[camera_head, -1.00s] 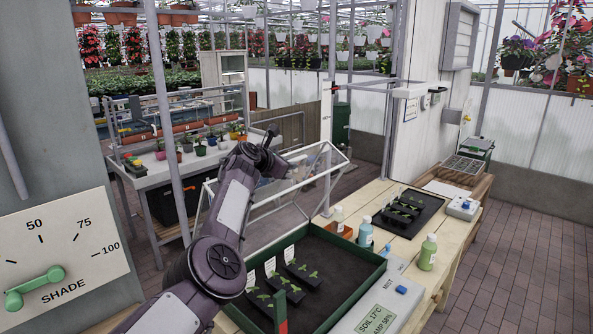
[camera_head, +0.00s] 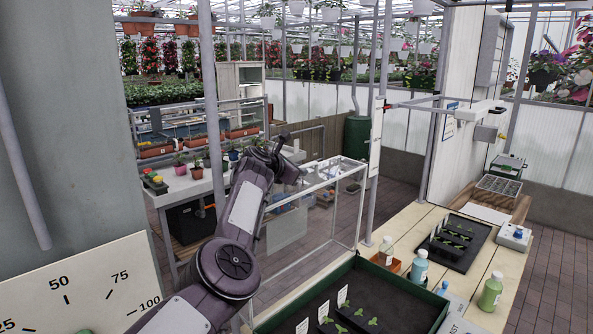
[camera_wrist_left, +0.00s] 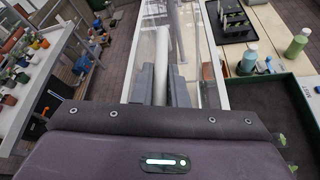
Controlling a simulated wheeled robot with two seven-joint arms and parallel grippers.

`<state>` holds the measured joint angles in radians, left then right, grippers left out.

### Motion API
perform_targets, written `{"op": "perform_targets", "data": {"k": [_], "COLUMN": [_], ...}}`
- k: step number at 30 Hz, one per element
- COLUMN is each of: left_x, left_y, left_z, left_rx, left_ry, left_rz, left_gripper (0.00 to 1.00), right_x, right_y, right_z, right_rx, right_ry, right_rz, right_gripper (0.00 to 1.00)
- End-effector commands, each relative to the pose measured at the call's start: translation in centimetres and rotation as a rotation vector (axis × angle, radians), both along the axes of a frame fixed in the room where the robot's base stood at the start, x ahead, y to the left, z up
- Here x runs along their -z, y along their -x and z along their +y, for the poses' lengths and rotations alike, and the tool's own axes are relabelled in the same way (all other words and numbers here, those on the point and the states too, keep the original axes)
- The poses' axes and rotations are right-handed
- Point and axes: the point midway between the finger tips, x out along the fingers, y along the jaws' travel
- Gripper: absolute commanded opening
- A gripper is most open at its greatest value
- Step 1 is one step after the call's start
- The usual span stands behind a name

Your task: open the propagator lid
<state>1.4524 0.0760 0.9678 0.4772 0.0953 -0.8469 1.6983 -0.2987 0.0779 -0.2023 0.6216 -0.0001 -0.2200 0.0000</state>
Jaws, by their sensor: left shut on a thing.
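The propagator lid (camera_head: 361,205) is a clear box with thin white edges. It stands steeply tilted up behind the green-rimmed propagator tray (camera_head: 402,279). Dark soil and several labelled seedlings show in the tray, whose near part is cut off by the picture's lower edge. My left gripper (camera_head: 284,157) is at the upper left of the lid, along its top edge. In the left wrist view, the fingers of my left gripper (camera_wrist_left: 161,85) are closed around a pale bar between them, and the lid's white frame (camera_wrist_left: 214,55) runs beside them. My right gripper is not in view.
On the wooden bench (camera_head: 412,228) stand several bottles, including a green one (camera_head: 491,291), and a black seedling tray (camera_head: 458,242). A white upright post (camera_head: 374,180) rises beside the lid. A potted-plant table (camera_head: 185,185) is at left. A shade dial (camera_head: 75,290) is nearer.

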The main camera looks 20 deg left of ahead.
Motion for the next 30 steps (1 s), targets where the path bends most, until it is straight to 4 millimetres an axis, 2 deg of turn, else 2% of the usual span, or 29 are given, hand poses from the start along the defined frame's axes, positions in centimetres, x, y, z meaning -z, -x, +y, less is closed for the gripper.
{"op": "perform_targets", "data": {"k": [12,13,17,26,30], "left_x": [0.2,0.2,0.1,-0.2,-1.8], "left_y": [0.0,0.0,0.0,0.0,0.0], "left_z": [0.2,0.2,0.2,0.0,-0.1], "left_rx": [-0.007,-0.007,-0.005,-0.001,-0.003], "left_ry": [0.002,0.002,0.001,-0.001,-0.001], "left_rz": [0.004,0.004,0.002,0.000,-0.001], "left_gripper": [0.00,0.17,0.34,0.34,0.34], "right_x": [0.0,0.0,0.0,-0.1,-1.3], "right_y": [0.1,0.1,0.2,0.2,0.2], "right_z": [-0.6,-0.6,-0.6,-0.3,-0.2], "right_rx": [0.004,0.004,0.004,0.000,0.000], "right_ry": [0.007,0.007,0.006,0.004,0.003], "right_rz": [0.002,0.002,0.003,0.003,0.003], "right_gripper": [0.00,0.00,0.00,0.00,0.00]}}
